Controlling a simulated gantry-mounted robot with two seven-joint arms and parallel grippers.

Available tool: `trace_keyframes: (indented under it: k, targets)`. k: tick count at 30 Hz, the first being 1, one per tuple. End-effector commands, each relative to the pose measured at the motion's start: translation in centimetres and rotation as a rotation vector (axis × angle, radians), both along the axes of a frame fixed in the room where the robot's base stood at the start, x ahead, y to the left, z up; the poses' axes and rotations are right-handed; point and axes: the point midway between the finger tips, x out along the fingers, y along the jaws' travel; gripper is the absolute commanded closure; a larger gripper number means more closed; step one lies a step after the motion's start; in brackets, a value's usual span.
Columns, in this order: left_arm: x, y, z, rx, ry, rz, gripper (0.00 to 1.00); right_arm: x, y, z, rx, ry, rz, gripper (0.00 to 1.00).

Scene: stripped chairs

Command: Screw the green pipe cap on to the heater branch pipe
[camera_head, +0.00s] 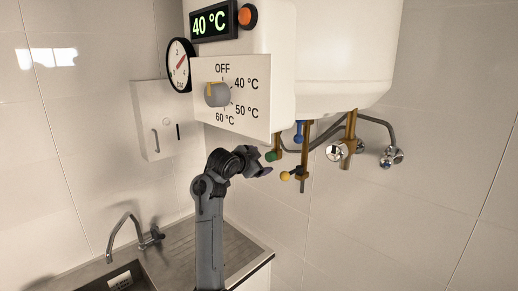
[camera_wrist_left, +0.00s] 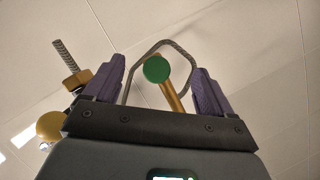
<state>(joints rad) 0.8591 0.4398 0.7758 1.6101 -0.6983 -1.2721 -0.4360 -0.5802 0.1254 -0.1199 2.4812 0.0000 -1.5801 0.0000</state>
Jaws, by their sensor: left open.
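The green pipe cap (camera_head: 271,156) is at the end of a short brass branch pipe (camera_head: 278,141) under the heater's front right corner. My left gripper (camera_head: 266,171) is just below the cap, with purple fingers. In the left wrist view the round green cap (camera_wrist_left: 155,69) shows between the spread fingers of the left gripper (camera_wrist_left: 159,80), with a gap on each side. The brass branch pipe (camera_wrist_left: 174,101) runs behind the cap. Whether the cap is fully seated on the pipe cannot be told. My right gripper is not in view.
A brass pipe (camera_head: 305,165) with a yellow knob (camera_head: 285,176) is close right of the gripper, and a blue handle (camera_head: 298,128) is above. The white heater (camera_head: 345,50) overhangs. A sink with a tap (camera_head: 121,232) is at lower left.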

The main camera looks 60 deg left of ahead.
Motion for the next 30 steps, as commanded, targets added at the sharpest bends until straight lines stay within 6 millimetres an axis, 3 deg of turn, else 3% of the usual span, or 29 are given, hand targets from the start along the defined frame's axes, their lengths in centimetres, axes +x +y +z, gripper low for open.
trace_keyframes:
  k: [8, 17, 24, 30]
  targets:
    - [0.0, 0.0, 0.6, -0.118, -0.028, -0.002, 0.16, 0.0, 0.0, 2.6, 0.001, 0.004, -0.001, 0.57]
    - [0.1, 0.0, 1.1, -0.465, -0.117, -0.004, 0.16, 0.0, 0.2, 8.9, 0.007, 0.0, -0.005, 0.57]
    - [0.0, 0.2, 0.0, -0.78, -0.197, -0.006, 0.16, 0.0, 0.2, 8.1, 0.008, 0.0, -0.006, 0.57]
    - [-0.1, 0.3, -0.1, -0.883, -0.218, -0.002, 0.16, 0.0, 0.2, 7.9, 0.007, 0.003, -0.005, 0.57]
